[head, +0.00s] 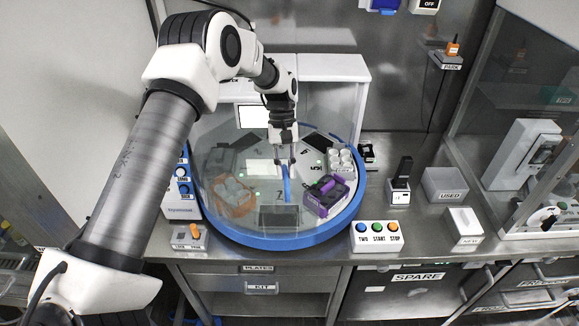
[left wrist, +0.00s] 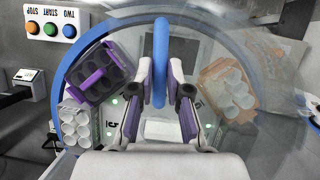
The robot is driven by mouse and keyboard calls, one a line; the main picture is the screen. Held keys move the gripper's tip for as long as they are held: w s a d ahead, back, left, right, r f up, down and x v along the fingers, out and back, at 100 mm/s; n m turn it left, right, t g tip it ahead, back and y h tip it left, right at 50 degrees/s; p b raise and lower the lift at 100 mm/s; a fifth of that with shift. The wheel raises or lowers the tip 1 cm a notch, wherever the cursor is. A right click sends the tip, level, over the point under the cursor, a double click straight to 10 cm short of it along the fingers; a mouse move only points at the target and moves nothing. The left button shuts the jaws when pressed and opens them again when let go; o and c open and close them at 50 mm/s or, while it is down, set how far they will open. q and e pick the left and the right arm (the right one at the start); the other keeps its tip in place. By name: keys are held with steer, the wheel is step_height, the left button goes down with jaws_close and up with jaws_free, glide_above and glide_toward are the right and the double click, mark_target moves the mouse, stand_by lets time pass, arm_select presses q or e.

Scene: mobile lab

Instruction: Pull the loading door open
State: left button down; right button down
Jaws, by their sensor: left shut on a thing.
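The loading door is a clear panel (head: 222,160) on the round machine with a blue rim (head: 290,240). Its upright blue handle (head: 287,188) also shows in the left wrist view (left wrist: 161,45). My left gripper (head: 285,160) comes from above and is shut on the handle, with a finger on each side of it in the left wrist view (left wrist: 160,85). An orange rack (head: 232,197) looks hazy behind the clear panel. A purple rack (head: 327,197) to the right of the handle looks clearer. My right gripper is not in view.
A button box (head: 377,236) with blue, green and orange buttons stands at the front right of the machine. A small box with an orange knob (head: 189,237) is at the front left. Bins marked USED (head: 445,184) and NEW (head: 463,225) stand farther right.

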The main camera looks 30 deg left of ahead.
arm_select(q)
steer(key=shift+s+f, duration=0.15)
steer(key=shift+f, duration=0.1)
steer(key=c, duration=1.1)
jaws_free()
steer(key=shift+c, duration=0.2)
steer(key=shift+w+a, duration=0.1)
steer(key=shift+w, duration=0.1)
steer(key=v, duration=1.2)
